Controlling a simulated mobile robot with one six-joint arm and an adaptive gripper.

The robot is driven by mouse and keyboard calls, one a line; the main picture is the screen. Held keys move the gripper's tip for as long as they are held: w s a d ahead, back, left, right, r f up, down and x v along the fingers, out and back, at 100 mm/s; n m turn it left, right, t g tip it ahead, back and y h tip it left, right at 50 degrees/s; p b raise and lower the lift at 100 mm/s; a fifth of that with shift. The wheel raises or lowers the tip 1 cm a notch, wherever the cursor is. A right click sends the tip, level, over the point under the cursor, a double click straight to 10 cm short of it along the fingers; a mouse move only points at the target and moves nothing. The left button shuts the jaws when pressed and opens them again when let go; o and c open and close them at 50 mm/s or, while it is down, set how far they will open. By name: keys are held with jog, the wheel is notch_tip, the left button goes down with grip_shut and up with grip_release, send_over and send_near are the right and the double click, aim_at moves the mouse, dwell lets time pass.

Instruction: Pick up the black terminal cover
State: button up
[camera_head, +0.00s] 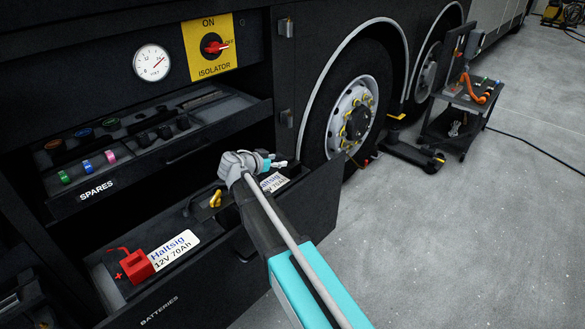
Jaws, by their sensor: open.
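I cannot tell for sure which item is the black terminal cover. Several small dark pieces (165,132) stand in the spares drawer, and another dark piece (54,145) lies at its left end. A red terminal cover (136,265) with a plus mark sits on the near battery (110,290) in the batteries drawer. My gripper (276,162) is above the far end of that drawer, right of the spares drawer, with its small fingers pointing right. It is open, and no object shows in it. My arm hides part of the drawer and the far battery.
The spares drawer (95,198) is pulled out above the batteries drawer (215,275). An isolator switch (214,44) and a gauge (152,62) are on the panel above. A wheel (352,117) and a trolley (460,118) are right. The floor at right is mostly clear; a cable (540,165) crosses it.

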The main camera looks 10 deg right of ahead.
aim_at(288, 158)
jog(key=shift+d, duration=0.1)
dwell(0.3)
jog(key=shift+b+x, duration=0.95)
jog(key=shift+x, duration=1.6)
jog(key=shift+w, duration=0.1)
grip_shut()
